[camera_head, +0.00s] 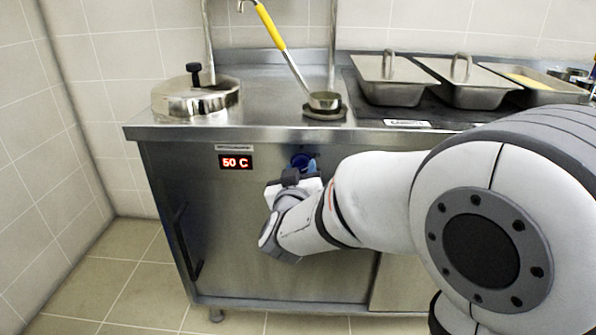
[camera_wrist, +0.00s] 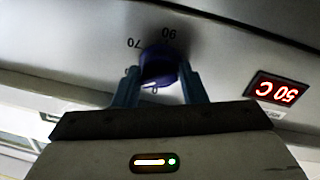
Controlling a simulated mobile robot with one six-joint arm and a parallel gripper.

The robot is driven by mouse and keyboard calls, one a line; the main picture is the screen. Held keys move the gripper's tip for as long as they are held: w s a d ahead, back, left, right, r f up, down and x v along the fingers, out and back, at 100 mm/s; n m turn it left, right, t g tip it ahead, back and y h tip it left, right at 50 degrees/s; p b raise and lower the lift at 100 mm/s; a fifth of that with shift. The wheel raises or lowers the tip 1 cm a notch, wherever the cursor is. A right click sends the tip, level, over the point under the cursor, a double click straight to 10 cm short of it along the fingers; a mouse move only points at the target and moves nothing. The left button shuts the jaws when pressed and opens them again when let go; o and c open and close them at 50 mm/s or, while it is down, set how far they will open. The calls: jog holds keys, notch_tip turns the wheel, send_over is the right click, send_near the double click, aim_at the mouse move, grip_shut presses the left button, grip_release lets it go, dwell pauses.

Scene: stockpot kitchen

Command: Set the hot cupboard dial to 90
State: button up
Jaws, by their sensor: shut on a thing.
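The hot cupboard (camera_head: 270,225) is a steel cabinet under the counter. Its red display (camera_head: 236,162) reads 50 C, and it also shows upside down in the wrist view (camera_wrist: 277,93). The dial (camera_wrist: 158,64) is a dark blue knob on the front panel, with the marks 70 and 90 printed beside it; other marks are hidden or unreadable. My gripper (camera_wrist: 160,84) is shut on the dial, one blue finger on each side. In the head view the dial (camera_head: 303,160) is partly hidden behind my gripper (camera_head: 299,171). I cannot tell the exact pointer direction.
A lidded pot (camera_head: 180,101) stands on the counter's left. A yellow-handled ladle (camera_head: 324,101) rests at the middle. Lidded steel pans (camera_head: 390,92) stand at the right. A dark vertical handle (camera_head: 190,240) is on the cupboard's left side.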

jog(key=shift+f+m, duration=0.1)
jog(key=shift+m, duration=0.2)
jog(key=m+b, duration=0.2)
jog(key=m, duration=0.6)
jog(key=m+y+b, duration=0.1)
jog(key=m, duration=0.7)
jog(key=shift+r+g+b, duration=0.2)
jog(key=shift+g+b, duration=0.2)
jog(key=m+y, duration=0.1)
jog(key=m, duration=0.4)
jog(key=shift+m, duration=0.4)
jog(key=shift+r, duration=0.1)
jog(key=o, duration=1)
jog(key=shift+d, duration=0.1)
jog(key=shift+c, duration=0.2)
